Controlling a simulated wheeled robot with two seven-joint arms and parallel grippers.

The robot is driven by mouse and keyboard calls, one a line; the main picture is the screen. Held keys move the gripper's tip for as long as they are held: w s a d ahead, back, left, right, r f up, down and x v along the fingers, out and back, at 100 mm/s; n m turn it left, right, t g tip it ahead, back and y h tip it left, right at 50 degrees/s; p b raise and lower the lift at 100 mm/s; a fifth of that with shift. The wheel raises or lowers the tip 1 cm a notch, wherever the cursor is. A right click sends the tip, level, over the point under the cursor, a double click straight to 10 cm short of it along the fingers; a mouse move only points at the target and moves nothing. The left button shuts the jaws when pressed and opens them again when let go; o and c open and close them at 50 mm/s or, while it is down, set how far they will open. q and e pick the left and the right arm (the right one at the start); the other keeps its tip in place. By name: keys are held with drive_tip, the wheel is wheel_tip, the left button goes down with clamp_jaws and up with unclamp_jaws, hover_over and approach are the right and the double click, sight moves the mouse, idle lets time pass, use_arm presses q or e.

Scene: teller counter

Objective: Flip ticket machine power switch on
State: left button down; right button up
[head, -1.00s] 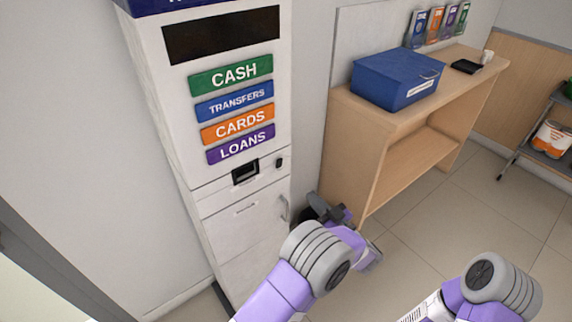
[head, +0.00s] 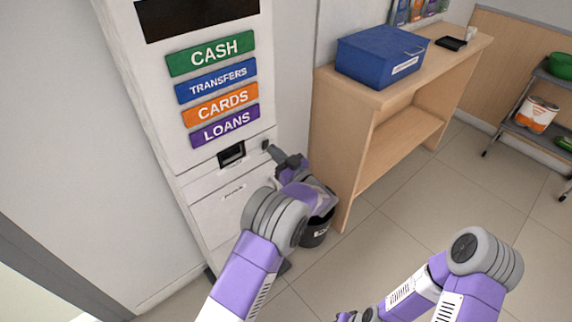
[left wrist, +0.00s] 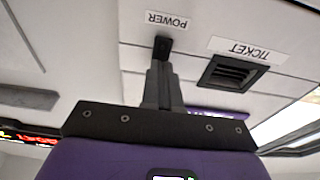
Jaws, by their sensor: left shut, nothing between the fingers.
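The ticket machine (head: 150,130) is a tall white cabinet with coloured CASH, TRANSFERS, CARDS and LOANS buttons. A dark ticket slot (head: 231,154) sits below them, and the small dark power switch (head: 265,145) is to its right. My left gripper (head: 270,152) is shut and empty, its fingertips right at the switch. In the left wrist view, the picture is upside down: the switch (left wrist: 163,46) sits by the POWER label, with the shut fingers (left wrist: 161,70) at or almost at it. I cannot tell whether they touch, or the switch's position. My right gripper's fingers are not visible.
A wooden counter (head: 345,150) with a blue box (head: 380,55) stands right of the machine. A shelf rack (head: 545,130) is at far right. The tiled floor between is clear.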

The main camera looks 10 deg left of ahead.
sight(266, 142)
use_arm(q)
drive_tip(key=shift+w+a+r, duration=0.15)
drive_tip(key=shift+w+a, duration=0.3)
drive_tip(key=shift+a, duration=0.1)
drive_tip(key=p, duration=0.2)
drive_tip(key=r+g+h+p, duration=0.1)
drive_tip(key=a+r+h+p, duration=0.1)
drive_tip(key=p, duration=0.1)
drive_tip(key=shift+w+g+p, duration=0.25)
drive_tip(key=shift+g+p, duration=0.05)
drive_tip(key=shift+f, duration=0.25)
drive_tip(key=shift+s+d, duration=0.15)
drive_tip(key=shift+d, duration=0.15)
drive_tip(key=f+p+v, duration=0.1)
drive_tip(key=v, duration=1.3)
drive_tip(key=shift+r+p, duration=0.4)
drive_tip(key=shift+r, duration=0.05)
drive_tip(key=shift+d, duration=0.1)
